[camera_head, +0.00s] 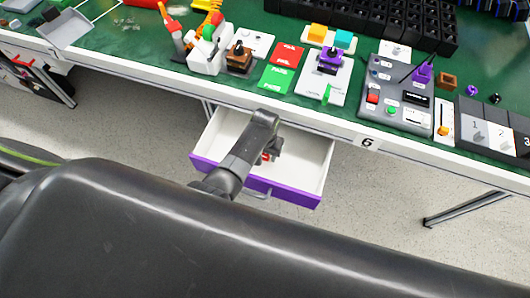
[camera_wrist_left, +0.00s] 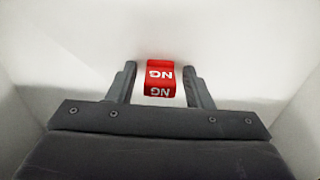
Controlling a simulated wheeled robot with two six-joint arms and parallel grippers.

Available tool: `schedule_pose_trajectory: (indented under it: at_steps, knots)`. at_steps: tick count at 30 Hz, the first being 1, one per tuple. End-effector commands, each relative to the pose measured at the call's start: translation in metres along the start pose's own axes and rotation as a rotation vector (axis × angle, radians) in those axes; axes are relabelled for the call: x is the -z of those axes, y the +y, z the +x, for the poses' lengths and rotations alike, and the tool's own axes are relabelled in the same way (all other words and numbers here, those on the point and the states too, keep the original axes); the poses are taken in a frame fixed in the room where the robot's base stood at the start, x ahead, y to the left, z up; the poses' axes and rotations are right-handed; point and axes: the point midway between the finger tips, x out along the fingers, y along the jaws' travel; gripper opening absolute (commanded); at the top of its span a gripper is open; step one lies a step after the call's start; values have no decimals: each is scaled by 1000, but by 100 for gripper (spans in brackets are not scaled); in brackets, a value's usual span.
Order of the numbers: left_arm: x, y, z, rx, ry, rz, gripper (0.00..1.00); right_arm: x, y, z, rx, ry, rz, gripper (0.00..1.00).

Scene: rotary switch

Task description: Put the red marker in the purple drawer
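The purple drawer (camera_head: 300,195) is pulled out below the bench, with a purple front and a white inside. My left gripper (camera_head: 268,155) reaches down into it. The red marker (camera_wrist_left: 159,78), a small block lettered NG, is between the fingers of the left gripper (camera_wrist_left: 162,88) in the left wrist view. The fingers are apart, with a gap on each side of the marker. In the head view only a bit of the red marker (camera_head: 265,157) shows; the arm hides the rest. I cannot tell whether it touches the drawer floor. My right gripper is not in view.
The green bench (camera_head: 210,92) stands above the drawer. The drawer's right part is clear.

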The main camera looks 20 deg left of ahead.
Motion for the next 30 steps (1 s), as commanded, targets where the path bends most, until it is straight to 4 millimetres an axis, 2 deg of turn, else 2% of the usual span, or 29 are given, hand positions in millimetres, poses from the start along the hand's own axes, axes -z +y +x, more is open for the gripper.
schedule_pose_trajectory:
  at_steps: [8, 13, 17, 24, 30]
  knots:
    - [0, 0, 0, 0, 0, 0, 48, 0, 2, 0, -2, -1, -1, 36]
    - [0, 0, -12, 0, 1, 0, 48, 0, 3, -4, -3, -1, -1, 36]
    - [0, 0, -32, -1, 2, 0, 48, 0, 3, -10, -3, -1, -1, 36]
    - [1, 1, -80, -1, 4, -1, 48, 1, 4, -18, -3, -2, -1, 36]
    - [1, 0, -110, 0, 2, 1, 48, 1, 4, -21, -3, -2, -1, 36]
